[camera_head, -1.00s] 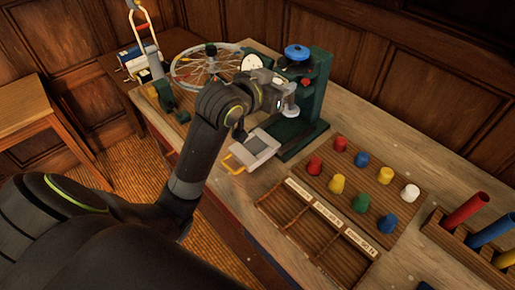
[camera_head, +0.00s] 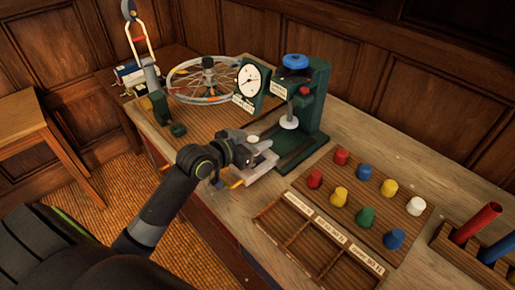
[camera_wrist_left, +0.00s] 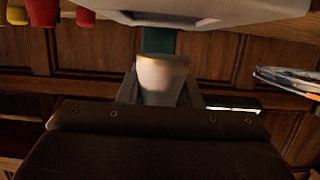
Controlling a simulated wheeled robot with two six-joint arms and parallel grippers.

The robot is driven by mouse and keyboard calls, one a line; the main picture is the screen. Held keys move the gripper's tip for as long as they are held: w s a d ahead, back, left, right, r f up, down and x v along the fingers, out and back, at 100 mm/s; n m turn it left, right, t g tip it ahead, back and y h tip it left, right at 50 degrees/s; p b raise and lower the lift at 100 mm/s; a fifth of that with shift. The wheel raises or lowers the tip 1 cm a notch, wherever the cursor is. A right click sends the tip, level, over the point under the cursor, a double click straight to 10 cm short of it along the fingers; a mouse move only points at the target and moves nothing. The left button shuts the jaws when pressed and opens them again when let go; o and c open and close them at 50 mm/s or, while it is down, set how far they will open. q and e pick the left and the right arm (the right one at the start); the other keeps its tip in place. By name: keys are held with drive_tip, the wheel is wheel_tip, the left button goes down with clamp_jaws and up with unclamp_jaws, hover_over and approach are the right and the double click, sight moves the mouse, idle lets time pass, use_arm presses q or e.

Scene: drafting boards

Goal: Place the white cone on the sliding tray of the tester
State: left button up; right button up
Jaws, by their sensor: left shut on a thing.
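My left gripper (camera_head: 252,145) is at the sliding tray (camera_head: 263,163) of the tester and is shut on a white cone (camera_head: 253,139). The cone shows between the fingers in the left wrist view (camera_wrist_left: 162,78). I cannot tell whether it touches the tray. The tray is pale grey with a yellow handle (camera_head: 236,184), pulled out in front of the dark green tester (camera_head: 314,100). The tester has a blue knob on top and a pale plunger. Another white cone (camera_head: 415,206) stands on a wooden board. My right gripper is out of view.
The wooden board (camera_head: 350,188) carries several coloured cones. In front of it lies a divided wooden tray (camera_head: 285,240) with labels. A dial gauge (camera_head: 250,80) and a spoked wheel (camera_head: 185,85) stand behind my gripper. Coloured tubes (camera_head: 476,222) stand in a rack at the right.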

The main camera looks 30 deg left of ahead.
use_arm(q)
drive_tip(key=shift+f, duration=1.4)
drive_tip(key=o, duration=1)
drive_tip(key=shift+f, duration=0.1)
drive_tip(key=shift+c, duration=0.2)
drive_tip(key=shift+s+a+r, duration=0.15)
drive_tip(key=shift+s+r, duration=0.05)
drive_tip(key=shift+s, duration=0.05)
drive_tip(key=v, duration=1.1)
drive_tip(key=shift+s+r, duration=0.1)
drive_tip(key=shift+s, duration=0.15)
